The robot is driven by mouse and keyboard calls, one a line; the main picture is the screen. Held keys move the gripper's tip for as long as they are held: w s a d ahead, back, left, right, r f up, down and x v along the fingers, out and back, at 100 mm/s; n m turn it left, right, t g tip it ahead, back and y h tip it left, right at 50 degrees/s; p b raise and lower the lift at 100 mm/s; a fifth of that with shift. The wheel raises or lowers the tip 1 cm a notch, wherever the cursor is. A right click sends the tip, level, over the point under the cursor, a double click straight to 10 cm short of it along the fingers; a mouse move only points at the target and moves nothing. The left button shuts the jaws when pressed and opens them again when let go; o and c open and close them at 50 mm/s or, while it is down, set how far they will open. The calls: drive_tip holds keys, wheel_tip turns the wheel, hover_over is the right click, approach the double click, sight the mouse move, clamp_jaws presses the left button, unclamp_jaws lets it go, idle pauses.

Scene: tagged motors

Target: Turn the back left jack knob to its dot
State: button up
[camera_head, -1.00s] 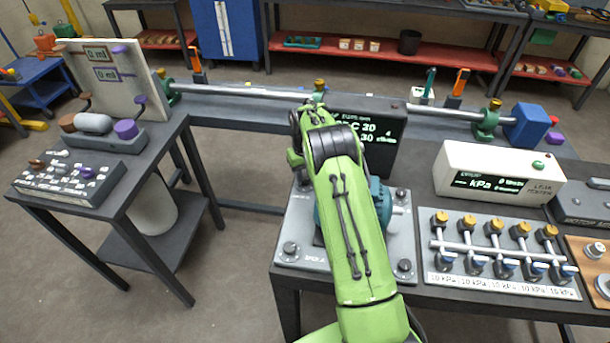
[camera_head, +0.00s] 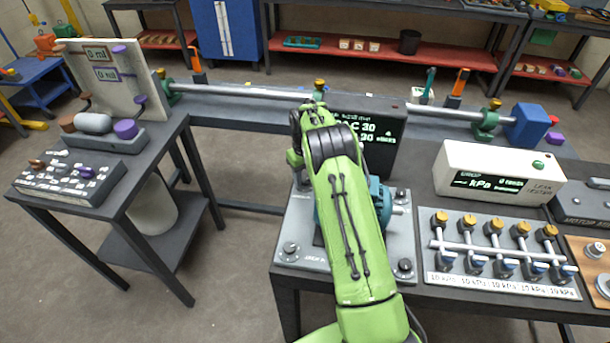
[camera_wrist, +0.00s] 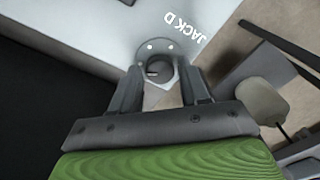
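The grey base plate (camera_head: 300,225) under the teal motor (camera_head: 386,200) has round jack knobs at its corners. The front left knob (camera_head: 289,249), front right knob (camera_head: 404,265) and back right knob (camera_head: 401,193) show. My green arm hides the back left corner in the head view. In the wrist view, a grey round knob (camera_wrist: 160,68) on a pale plate (camera_wrist: 95,30) lies between the two fingertips of my gripper (camera_wrist: 161,80). Two white dots (camera_wrist: 159,46) sit on its far rim, beside the lettering "JACK D". I cannot tell whether the fingers touch the knob.
A dark display box (camera_head: 375,135) stands behind the motor. To the right are a row of brass-topped valves (camera_head: 495,240) and a white leak tester (camera_head: 498,173). A separate table (camera_head: 120,205) stands left across an open gap. A long shaft (camera_head: 245,91) runs behind.

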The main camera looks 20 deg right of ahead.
drive_tip(key=shift+o, duration=0.9)
wheel_tip(320, 180, up, 16)
drive_tip(key=p, duration=0.3)
wheel_tip(320, 180, up, 8)
drive_tip(key=t, duration=0.1)
hover_over(305, 179)
drive_tip(key=s+a, duration=0.3)
drive_tip(key=s, duration=0.1)
drive_tip(key=s+a+r+t, duration=0.2)
drive_tip(key=s+a+r, duration=0.3)
drive_tip(key=s+r, duration=0.4)
drive_tip(key=s+a+f+t, duration=0.1)
drive_tip(key=s+a+f, duration=0.1)
drive_tip(key=s, duration=0.9)
drive_tip(key=s+a+f+m+t, duration=0.1)
drive_tip(key=s+a+f, duration=0.1)
drive_tip(key=s, duration=1)
drive_tip(key=shift+f+t, duration=0.3)
drive_tip(key=shift+f, duration=0.25)
